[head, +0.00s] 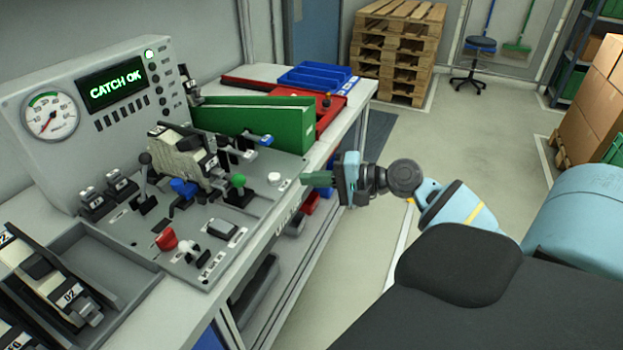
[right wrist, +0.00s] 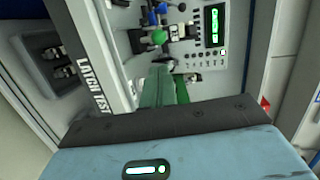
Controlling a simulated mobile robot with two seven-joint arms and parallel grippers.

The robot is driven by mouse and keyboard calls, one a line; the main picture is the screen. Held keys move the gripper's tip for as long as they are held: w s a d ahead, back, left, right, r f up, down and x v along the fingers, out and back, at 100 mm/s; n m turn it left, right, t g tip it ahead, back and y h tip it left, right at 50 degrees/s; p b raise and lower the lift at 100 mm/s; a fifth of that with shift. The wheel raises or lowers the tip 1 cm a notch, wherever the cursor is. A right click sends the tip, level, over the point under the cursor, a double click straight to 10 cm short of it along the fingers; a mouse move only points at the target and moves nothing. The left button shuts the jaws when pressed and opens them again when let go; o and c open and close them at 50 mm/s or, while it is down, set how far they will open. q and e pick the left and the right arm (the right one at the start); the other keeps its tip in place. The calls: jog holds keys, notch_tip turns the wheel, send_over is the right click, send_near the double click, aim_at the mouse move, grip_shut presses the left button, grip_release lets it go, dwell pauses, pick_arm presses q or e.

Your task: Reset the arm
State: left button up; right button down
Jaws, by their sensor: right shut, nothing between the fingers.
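My right gripper (head: 308,179) is shut and empty, its green fingers pointing left at the front right edge of the latch test panel (head: 262,200). In the right wrist view its fingers (right wrist: 163,75) are together and point at the panel. The panel carries a latch unit (head: 185,158) and levers with a green knob (head: 238,181), a blue knob (head: 184,187), a black knob (head: 145,158) and a red handle (head: 166,239). The green knob shows beyond the fingers in the right wrist view (right wrist: 158,37). The display (head: 116,87) reads CATCH OK. My left gripper is out of view.
A tray of latch parts (head: 110,305) sits at the left. A green bin (head: 290,125), a red tray (head: 328,112) and a blue tray (head: 318,78) lie beyond the panel. Pallets (head: 397,50) and cartons (head: 592,105) stand farther back. The floor right of the bench is clear.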

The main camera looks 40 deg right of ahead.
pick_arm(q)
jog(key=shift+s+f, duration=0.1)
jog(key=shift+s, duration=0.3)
